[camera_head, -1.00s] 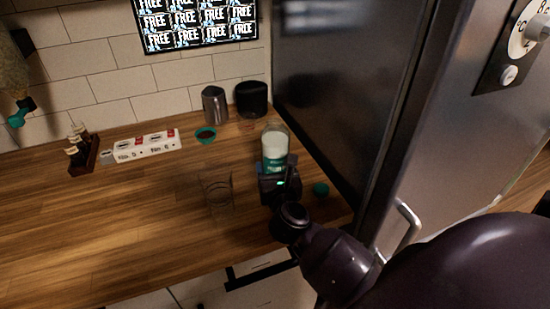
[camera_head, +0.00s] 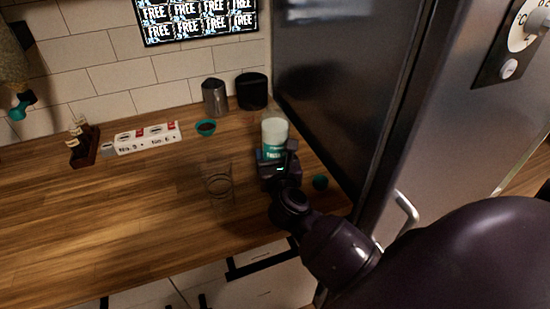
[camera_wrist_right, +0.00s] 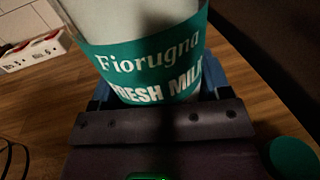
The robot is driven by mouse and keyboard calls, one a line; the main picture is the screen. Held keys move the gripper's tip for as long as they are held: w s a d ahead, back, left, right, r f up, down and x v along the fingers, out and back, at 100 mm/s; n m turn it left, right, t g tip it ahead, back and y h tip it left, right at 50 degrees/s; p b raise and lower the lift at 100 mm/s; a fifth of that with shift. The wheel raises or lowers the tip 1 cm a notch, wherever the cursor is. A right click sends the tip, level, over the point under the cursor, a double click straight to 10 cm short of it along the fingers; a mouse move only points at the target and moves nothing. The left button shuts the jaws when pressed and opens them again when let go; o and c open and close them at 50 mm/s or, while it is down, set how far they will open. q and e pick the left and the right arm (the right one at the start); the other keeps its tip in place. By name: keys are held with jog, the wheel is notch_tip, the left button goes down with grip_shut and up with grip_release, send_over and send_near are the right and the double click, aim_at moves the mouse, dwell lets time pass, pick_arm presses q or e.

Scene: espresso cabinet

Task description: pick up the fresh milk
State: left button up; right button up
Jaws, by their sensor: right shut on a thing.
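The fresh milk (camera_head: 274,132) is a clear container of white milk with a green label, upright at the right end of the wooden counter near the fridge. It fills the top of the right wrist view (camera_wrist_right: 150,55), where the label reads "Fiorugna FRESH MILK". My right gripper (camera_head: 277,160) is around its lower part and shut on it, with blue finger pads at both sides of the label. I cannot tell whether the base touches the counter. My left gripper does not show.
A clear empty glass (camera_head: 218,185) stands left of my right gripper. A green lid (camera_head: 320,182) lies close on its right, near the fridge (camera_head: 340,80). A teal bowl (camera_head: 206,128), metal pitcher (camera_head: 215,98) and black canister (camera_head: 252,91) stand behind.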

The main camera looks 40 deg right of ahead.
aim_at(276, 115)
notch_tip(276, 115, up, 10)
jog(key=p, duration=0.2)
jog(key=shift+f+p, duration=0.15)
jog(key=shift+p, duration=0.15)
jog(key=shift+r+p, duration=0.45)
jog(key=shift+r, duration=1.4)
jog(key=shift+r+p, duration=0.3)
jog(key=shift+r, duration=1.8)
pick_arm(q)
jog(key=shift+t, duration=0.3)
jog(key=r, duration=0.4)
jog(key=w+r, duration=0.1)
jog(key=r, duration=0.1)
pick_arm(e)
jog(key=shift+r, duration=0.2)
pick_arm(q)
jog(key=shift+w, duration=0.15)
pick_arm(e)
jog(key=shift+r, duration=0.15)
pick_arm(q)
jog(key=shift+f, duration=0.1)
